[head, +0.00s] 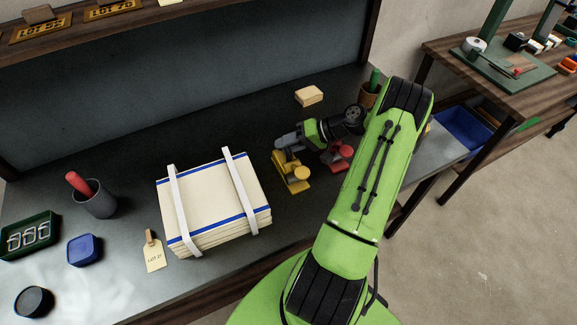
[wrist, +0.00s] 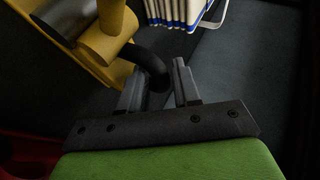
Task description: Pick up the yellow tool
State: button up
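The yellow tool (head: 291,174) stands on the dark bench, right of the bound cloth stack. My gripper (head: 283,150) is at its back left side, close to it. In the wrist view the yellow tool (wrist: 118,30) fills the upper left, with a dark curved handle (wrist: 152,62) reaching toward the fingers. My gripper (wrist: 160,80) has its two fingers apart with a gap between them. The handle's end is by the left finger; whether they touch I cannot tell. A red tool (head: 339,156) of similar shape stands to the right, partly under my arm.
The strapped cloth stack (head: 212,198) with blue stripes is left of the yellow tool. A tan block (head: 309,95) and a brown pot (head: 369,94) stand behind. A grey cup (head: 95,199), a blue box (head: 84,250) and a tag (head: 153,256) are farther left.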

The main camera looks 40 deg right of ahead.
jog(key=shift+w+a+f, duration=0.3)
jog(key=shift+w+a, duration=0.1)
grip_shut()
dwell(1.1)
